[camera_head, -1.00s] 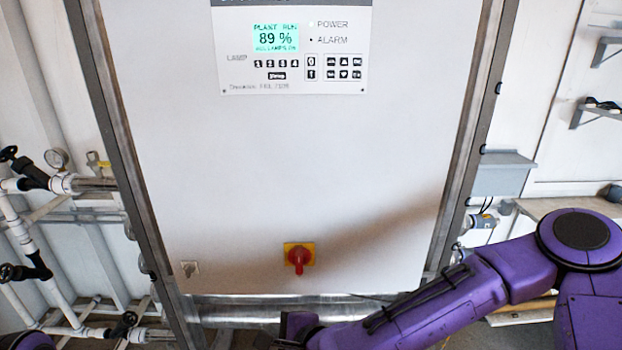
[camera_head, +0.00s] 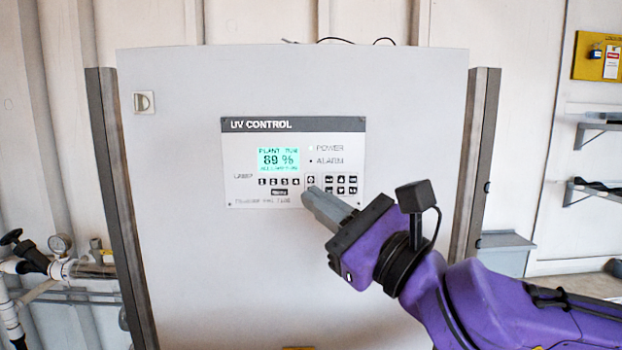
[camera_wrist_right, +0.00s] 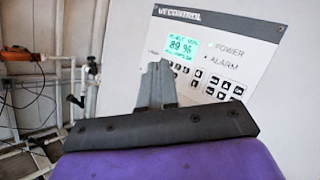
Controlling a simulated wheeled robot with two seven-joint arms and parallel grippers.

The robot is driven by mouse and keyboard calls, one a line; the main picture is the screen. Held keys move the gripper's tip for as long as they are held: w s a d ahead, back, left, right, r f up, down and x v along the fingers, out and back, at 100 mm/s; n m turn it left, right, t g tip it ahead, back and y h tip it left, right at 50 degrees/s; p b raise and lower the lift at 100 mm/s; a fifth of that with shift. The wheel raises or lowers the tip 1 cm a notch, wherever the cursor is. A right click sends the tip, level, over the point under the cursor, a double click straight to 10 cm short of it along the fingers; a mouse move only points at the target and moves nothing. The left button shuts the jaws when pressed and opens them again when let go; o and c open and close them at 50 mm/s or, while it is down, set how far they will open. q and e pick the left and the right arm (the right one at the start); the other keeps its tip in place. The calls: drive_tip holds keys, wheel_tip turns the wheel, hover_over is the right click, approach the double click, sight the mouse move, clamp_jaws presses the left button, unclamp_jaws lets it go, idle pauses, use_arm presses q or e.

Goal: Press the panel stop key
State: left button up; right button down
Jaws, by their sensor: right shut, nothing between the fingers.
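The UV control panel (camera_head: 238,150) is a white plate on the grey cabinet, with a green screen (camera_head: 278,159) reading 89 %. A round-marked key (camera_head: 310,181), which looks like the stop key, is in a narrow column right of the numbered lamp keys. My right gripper (camera_head: 307,194) is shut and empty, its tips just below that key and covering the key under it. I cannot tell whether the tips touch the panel. In the right wrist view the shut fingers (camera_wrist_right: 159,66) overlap the panel's lower left part and hide some keys. My left gripper is out of view.
The cabinet door (camera_head: 180,230) is flat and clear around the panel, with a small latch (camera_head: 144,102) at upper left. Metal posts (camera_head: 475,165) flank it. Pipes and a gauge (camera_head: 60,244) stand at the left, shelves (camera_head: 600,128) at the right.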

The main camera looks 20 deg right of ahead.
sight(311, 180)
drive_tip(key=w+d, duration=0.2)
drive_tip(key=w, duration=0.6)
drive_tip(key=shift+w+d, duration=0.2)
drive_tip(key=shift+w, duration=0.1)
drive_tip(key=shift+f, duration=0.1)
idle(1.8)
drive_tip(key=shift+w+d, duration=0.1)
drive_tip(key=shift+w, duration=0.3)
drive_tip(key=shift+w+b, duration=0.2)
drive_tip(key=shift+b, duration=0.15)
drive_tip(key=shift+s, duration=0.1)
idle(0.3)
drive_tip(key=shift+s, duration=0.6)
